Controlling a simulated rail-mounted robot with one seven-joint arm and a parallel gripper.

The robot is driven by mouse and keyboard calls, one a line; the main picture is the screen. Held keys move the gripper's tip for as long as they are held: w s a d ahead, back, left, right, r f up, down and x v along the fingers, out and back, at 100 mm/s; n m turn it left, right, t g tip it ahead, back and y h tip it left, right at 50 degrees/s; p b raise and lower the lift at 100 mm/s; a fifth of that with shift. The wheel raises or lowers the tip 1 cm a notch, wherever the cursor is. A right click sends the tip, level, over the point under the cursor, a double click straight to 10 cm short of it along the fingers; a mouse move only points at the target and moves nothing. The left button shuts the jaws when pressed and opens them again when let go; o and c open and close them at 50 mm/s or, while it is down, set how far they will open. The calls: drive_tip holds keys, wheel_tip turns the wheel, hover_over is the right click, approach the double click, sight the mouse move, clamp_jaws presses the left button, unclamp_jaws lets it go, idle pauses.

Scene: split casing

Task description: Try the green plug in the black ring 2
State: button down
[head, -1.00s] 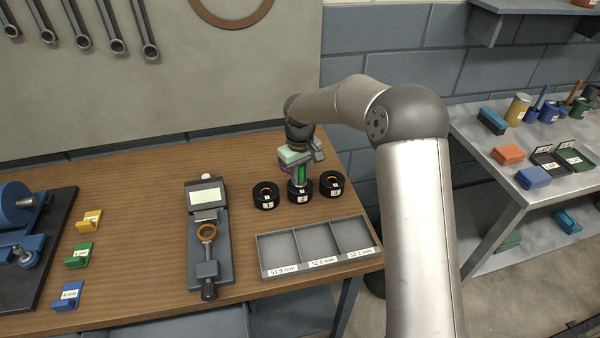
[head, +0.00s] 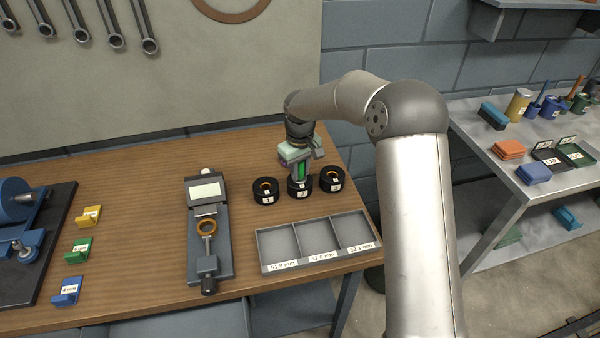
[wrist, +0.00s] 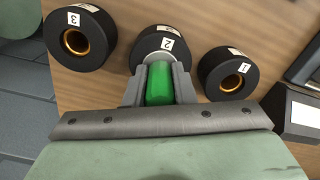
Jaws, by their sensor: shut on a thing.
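The green plug (wrist: 160,84) is between the fingers of my gripper (wrist: 159,80), which is shut on it. The plug also shows in the head view (head: 300,171), upright over the middle black ring. Black ring 2 (wrist: 150,50) lies right at the plug's far end in the wrist view, and its label "2" shows. In the head view, ring 2 (head: 299,191) is directly beneath the plug and my gripper (head: 301,172). The plug's lower end and the ring's bore are hidden, so I cannot tell how deep the plug sits.
Black ring 3 (wrist: 80,38) and black ring 1 (wrist: 228,73) stand on either side, bores open. A grey three-compartment tray (head: 262,263) lies empty in front.

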drive_tip(key=shift+r+p, duration=1.35)
drive_tip(key=shift+r, duration=0.9)
drive_tip(key=shift+r+p, duration=1.25)
drive_tip(key=shift+r, duration=0.75)
